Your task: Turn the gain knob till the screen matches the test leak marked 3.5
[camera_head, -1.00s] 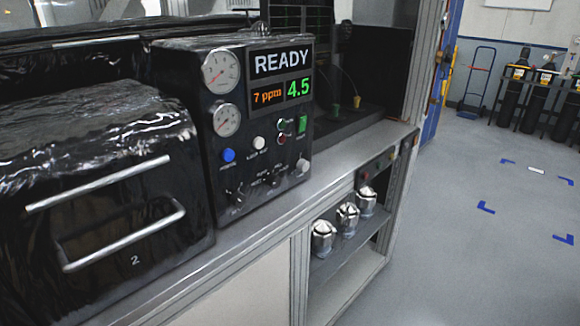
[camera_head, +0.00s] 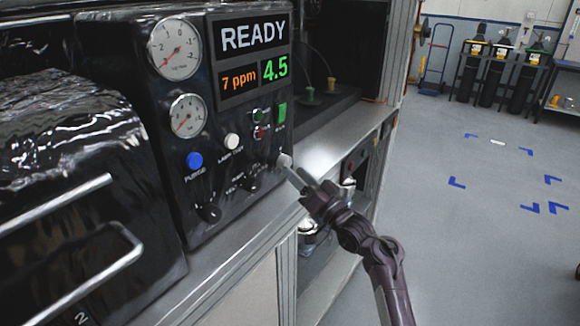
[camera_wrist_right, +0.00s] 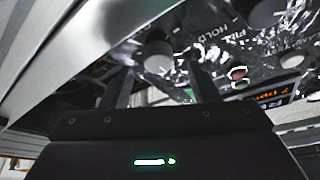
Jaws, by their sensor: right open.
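The black machine's screen (camera_head: 255,60) reads READY, with 7 ppm in orange and 4.5 in green. A pale grey knob (camera_head: 285,159), likely the gain knob, sits at the panel's lower right; its label is not readable. My right gripper (camera_head: 294,176) is just in front of it. In the right wrist view the grey knob (camera_wrist_right: 158,54) shows between the open fingers (camera_wrist_right: 160,76), near their tips; I cannot tell whether they touch it. Silver test leaks (camera_head: 309,236) on the shelf below are partly hidden by my right arm, their marks unreadable. My left gripper is out of view.
Dark selector knobs (camera_head: 209,212), a blue button (camera_head: 194,160) and a white button (camera_head: 232,141) are close by on the panel. The metal bench edge (camera_head: 235,250) runs below the panel. Open floor (camera_head: 460,240) lies to the right.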

